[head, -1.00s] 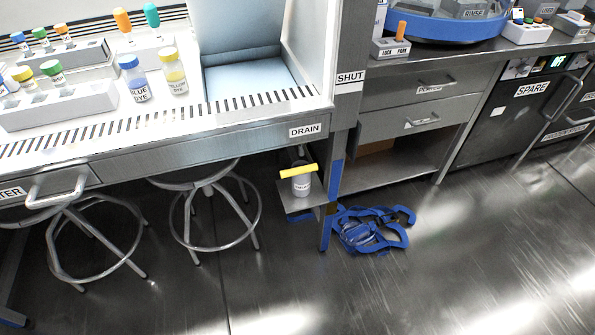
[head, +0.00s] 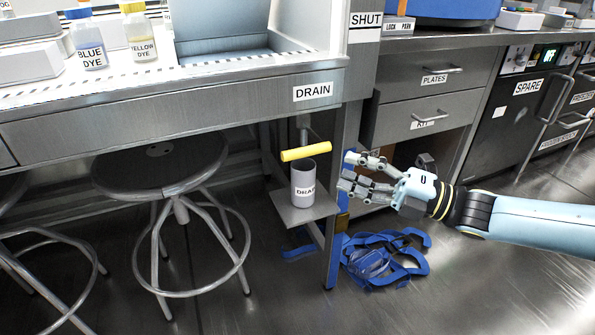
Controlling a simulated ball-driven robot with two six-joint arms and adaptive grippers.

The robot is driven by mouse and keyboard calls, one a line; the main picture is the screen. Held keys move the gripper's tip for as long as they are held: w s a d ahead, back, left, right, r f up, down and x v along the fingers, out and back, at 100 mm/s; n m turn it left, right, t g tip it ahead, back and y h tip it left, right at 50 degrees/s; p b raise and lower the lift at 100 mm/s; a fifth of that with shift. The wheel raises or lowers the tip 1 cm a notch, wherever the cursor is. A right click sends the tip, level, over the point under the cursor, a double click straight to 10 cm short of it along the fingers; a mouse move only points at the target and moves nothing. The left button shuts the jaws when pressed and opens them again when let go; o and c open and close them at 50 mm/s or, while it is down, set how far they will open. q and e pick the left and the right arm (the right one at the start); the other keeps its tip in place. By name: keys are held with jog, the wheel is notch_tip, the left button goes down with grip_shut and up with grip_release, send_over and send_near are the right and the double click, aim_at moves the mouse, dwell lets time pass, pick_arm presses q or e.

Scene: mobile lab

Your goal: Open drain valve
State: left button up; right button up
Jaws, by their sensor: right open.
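The drain valve's yellow bar handle (head: 306,152) lies crosswise under the bench, below the DRAIN label (head: 313,91). A grey pipe comes down to it from above. A grey cup (head: 303,184) with a partly visible label stands under the handle on a small metal shelf (head: 285,209). My right gripper (head: 348,172) reaches in from the right, its fingers pointing left. It is open and empty, just right of the handle and apart from it, by the blue-taped bench leg. My left gripper is not in view.
A blue-edged bench leg (head: 337,222) stands between the shelf and the drawers. Blue straps (head: 380,258) lie tangled on the floor beside it. A stool (head: 165,175) stands under the bench at left. The floor at lower right is clear.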

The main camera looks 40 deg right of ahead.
aim_at(304, 155)
jog(key=b+x, duration=0.2)
jog(key=x, duration=0.7)
jog(key=shift+w+a+b, duration=0.25)
jog(key=shift+w+b, duration=0.05)
jog(key=shift+b, duration=0.05)
jog(key=shift+w+a+r, duration=0.2)
jog(key=shift+w, duration=0.15)
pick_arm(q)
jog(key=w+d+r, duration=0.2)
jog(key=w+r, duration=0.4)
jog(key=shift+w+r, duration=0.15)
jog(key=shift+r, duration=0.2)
pick_arm(e)
jog(key=shift+c, duration=0.3)
grip_shut()
